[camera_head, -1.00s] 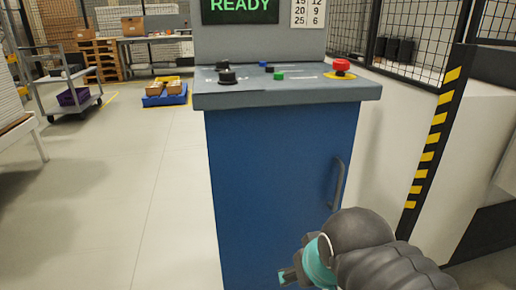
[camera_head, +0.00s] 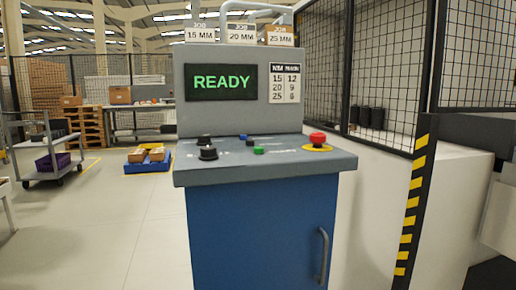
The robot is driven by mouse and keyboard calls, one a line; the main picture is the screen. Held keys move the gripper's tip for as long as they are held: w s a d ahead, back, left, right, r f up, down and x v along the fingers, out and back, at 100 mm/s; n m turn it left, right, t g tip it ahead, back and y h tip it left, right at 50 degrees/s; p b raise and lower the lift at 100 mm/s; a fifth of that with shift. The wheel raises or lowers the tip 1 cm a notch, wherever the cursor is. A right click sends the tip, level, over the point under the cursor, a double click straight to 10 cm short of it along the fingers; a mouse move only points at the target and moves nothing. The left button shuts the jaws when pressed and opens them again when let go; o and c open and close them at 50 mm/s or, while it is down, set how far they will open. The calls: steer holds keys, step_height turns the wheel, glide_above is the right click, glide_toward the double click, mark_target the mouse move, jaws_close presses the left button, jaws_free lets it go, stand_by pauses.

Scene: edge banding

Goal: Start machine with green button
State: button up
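The green button (camera_head: 259,150) sits on the sloped grey top of the control console (camera_head: 262,222), near the middle of its front half. A red emergency button (camera_head: 318,139) on a yellow disc is to its right. Black knobs (camera_head: 208,153) are to its left, and a blue button (camera_head: 243,137) is behind it. The screen (camera_head: 222,82) above reads READY in green. My gripper is outside this view.
Job signs for 15, 20 and 25 MM (camera_head: 241,34) stand on top of the console. A black and yellow striped post (camera_head: 412,205) and mesh fence are to the right. A cart (camera_head: 45,155) stands at the left. The floor (camera_head: 120,235) left of the console is clear.

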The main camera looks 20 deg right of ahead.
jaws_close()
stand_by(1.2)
